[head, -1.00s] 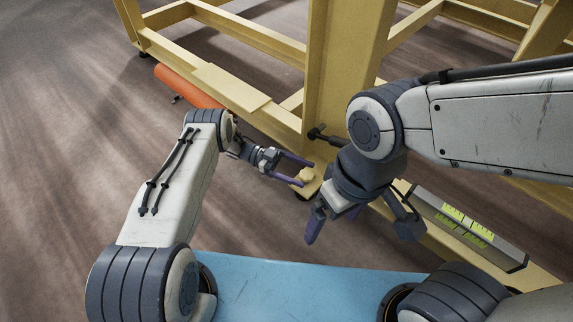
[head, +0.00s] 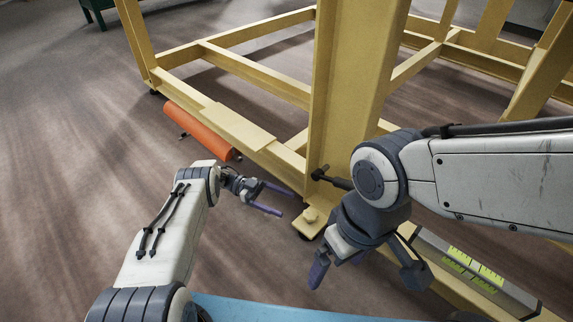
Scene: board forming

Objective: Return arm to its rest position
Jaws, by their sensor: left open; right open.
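My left gripper (head: 272,200) is open and empty, with its two purple fingers pointing right, in front of the yellow frame's lower beam. My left arm (head: 168,240) comes up from the lower left. My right gripper (head: 365,270) is open, with its fingers spread and pointing down. Nothing shows between its fingers. My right arm (head: 500,180) reaches in from the right edge, in front of the yellow frame's post (head: 345,90).
An orange cylinder (head: 197,130) lies beside the lower yellow beam (head: 230,122). A spirit level with yellow-green markings (head: 475,268) is at the lower right. A dark bolt-like part (head: 330,177) sticks out near the post. Brown floor (head: 80,180) is open at left.

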